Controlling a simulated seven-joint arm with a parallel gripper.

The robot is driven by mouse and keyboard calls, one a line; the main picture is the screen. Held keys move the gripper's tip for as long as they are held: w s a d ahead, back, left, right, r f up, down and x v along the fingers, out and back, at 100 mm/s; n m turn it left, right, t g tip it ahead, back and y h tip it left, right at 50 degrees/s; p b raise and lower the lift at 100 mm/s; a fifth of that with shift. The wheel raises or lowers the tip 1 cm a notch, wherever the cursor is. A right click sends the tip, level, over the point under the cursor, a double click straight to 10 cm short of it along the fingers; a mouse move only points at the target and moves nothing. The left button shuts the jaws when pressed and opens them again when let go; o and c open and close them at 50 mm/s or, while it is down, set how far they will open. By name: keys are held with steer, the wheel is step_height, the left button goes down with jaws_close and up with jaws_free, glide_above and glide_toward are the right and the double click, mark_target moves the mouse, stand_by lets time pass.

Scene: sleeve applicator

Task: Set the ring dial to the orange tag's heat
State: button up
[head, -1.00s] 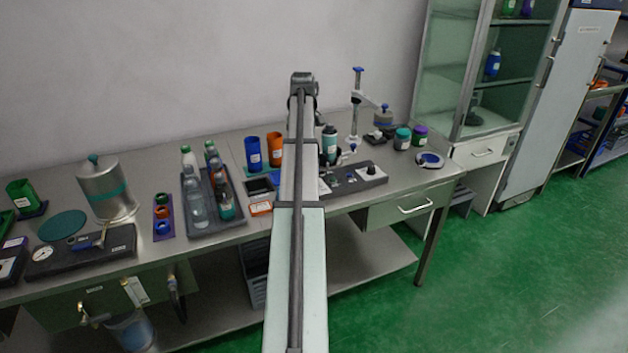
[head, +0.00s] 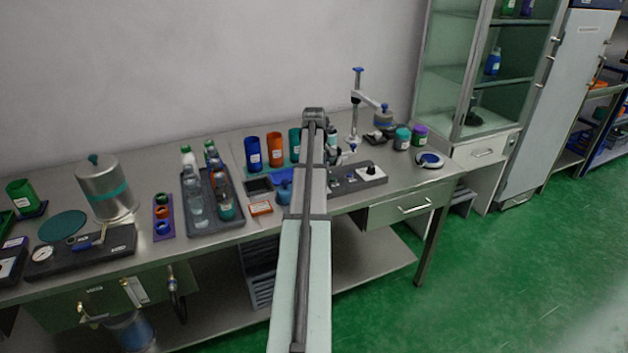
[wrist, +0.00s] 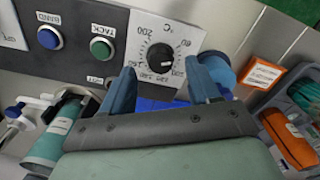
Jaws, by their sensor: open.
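In the wrist view a black round dial knob (wrist: 160,57) sits on a white scale plate (wrist: 183,32) marked in °C, with 200 and 60 readable; the knob's pointer is too small to read surely. I cannot read a name that marks it as the ring dial. My gripper (wrist: 166,88) is open and empty, its two blue fingers apart below the knob in the picture. The orange tag (head: 260,208) lies on the bench left of my arm; it also shows in the wrist view (wrist: 265,73), its writing unreadable. My arm hides this dial in the head view.
The black panel also holds a blue button (wrist: 49,38) marked BAND, a green button (wrist: 101,49) marked TACK, and another dial (head: 371,170). A blue object (wrist: 217,70) stands close by the right finger. A teal bottle (wrist: 54,140) stands at lower left.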

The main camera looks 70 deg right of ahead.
steer(key=shift+f, duration=1.5)
steer(key=c, duration=1)
